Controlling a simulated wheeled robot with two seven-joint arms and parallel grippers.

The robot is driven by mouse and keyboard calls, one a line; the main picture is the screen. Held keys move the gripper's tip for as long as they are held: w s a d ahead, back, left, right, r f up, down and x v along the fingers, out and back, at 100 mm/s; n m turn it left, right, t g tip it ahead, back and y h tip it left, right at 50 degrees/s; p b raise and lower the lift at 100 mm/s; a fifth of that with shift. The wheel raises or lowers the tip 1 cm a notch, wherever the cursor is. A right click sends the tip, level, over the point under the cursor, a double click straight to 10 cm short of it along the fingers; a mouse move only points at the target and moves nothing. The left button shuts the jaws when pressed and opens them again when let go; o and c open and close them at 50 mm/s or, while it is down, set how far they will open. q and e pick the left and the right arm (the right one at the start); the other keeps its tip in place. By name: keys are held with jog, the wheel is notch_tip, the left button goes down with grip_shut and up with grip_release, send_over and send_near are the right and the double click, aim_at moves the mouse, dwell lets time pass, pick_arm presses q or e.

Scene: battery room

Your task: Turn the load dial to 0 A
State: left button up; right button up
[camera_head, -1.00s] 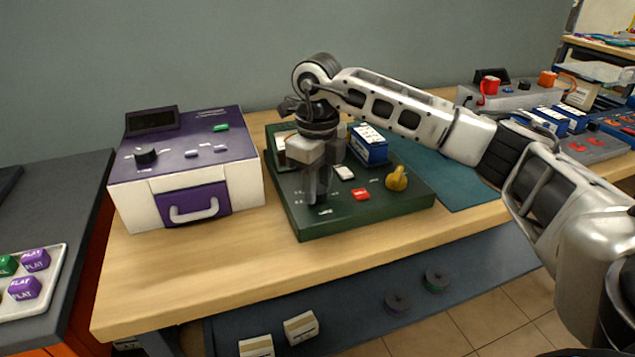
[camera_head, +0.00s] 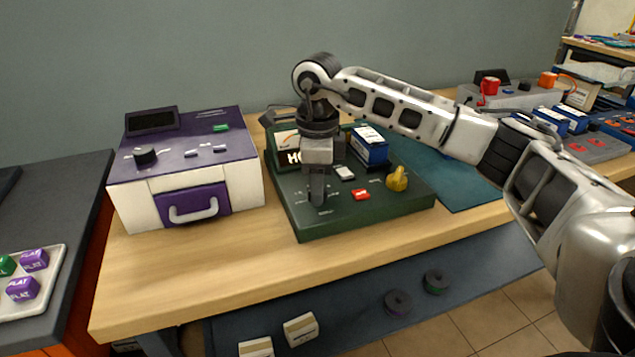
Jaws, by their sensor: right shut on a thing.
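The dark green load tester (camera_head: 350,222) sits on the wooden bench, with a red button (camera_head: 361,194), a white button (camera_head: 344,173) and a yellow knob (camera_head: 397,179) on its top. My right gripper (camera_head: 318,196) points straight down over the tester's front left part. It is shut on the load dial, which its fingers hide, so I cannot read the dial's setting. A blue and white battery (camera_head: 369,147) stands at the tester's back. My left gripper is not in view.
A purple and white box (camera_head: 188,170) with a black knob and a handled drawer stands left of the tester. A teal mat (camera_head: 456,185) lies to the right. A tray of purple and green blocks (camera_head: 48,290) is at the far left. The bench front (camera_head: 215,275) is clear.

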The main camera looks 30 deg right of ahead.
dwell(0.3)
jog(key=o, duration=1)
jog(key=shift+r, duration=0.1)
pick_arm(q)
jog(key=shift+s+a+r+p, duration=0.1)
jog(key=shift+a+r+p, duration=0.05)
jog(key=shift+p, duration=0.85)
pick_arm(e)
notch_tip(320, 180, up, 16)
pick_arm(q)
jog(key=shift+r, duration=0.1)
